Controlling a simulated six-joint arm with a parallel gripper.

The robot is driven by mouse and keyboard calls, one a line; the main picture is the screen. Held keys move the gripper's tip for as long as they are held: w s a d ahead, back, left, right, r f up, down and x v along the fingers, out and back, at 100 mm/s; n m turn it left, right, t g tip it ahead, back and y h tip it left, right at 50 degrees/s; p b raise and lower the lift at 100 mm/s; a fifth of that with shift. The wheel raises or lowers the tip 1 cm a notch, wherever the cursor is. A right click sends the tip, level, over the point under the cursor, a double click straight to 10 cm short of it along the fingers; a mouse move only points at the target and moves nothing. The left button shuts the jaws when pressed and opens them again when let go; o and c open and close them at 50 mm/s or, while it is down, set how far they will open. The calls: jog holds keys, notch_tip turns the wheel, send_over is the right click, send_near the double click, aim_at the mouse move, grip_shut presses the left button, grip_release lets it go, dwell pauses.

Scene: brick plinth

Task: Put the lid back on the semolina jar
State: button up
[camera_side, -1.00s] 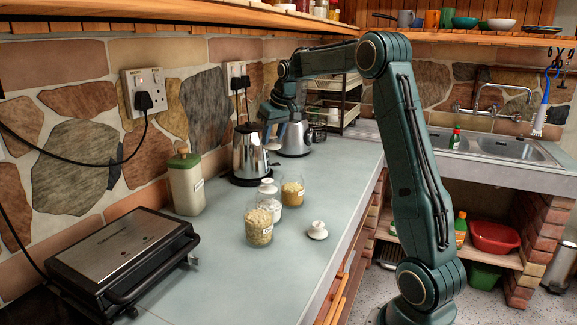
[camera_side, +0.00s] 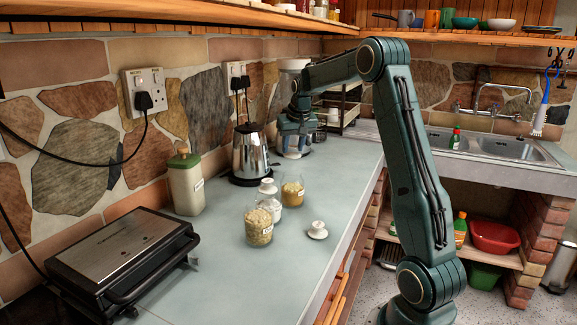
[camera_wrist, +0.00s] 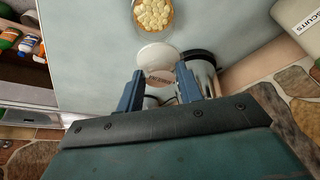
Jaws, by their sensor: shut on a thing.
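A white lid with a knob (camera_side: 317,230) lies on the counter, apart from the jars. A small jar with a white knobbed lid on top (camera_side: 268,186) stands behind a jar of pale pieces (camera_side: 259,226) and beside a jar of yellow contents (camera_side: 292,190). I cannot read which one is semolina. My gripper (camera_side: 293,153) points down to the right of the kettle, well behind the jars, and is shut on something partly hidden. In the wrist view, a white round-topped thing with a reddish label (camera_wrist: 157,54) shows at and beyond my fingertips (camera_wrist: 161,70); I cannot tell what it is.
The steel kettle (camera_side: 250,153) stands close to the left of my gripper. A tall white-topped appliance (camera_side: 293,65) is behind my gripper. A canister (camera_side: 187,182) and a sandwich press (camera_side: 120,258) are further left. The counter's front right is mostly clear.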

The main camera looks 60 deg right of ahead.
aim_at(294, 155)
jog(key=shift+f, duration=2.65)
jog(key=shift+f, duration=0.2)
dwell(0.6)
jog(key=o, duration=1.5)
jog(key=shift+o, duration=0.2)
jog(key=shift+r, duration=0.2)
jog(key=shift+r, duration=3.3)
jog(key=shift+c, duration=0.2)
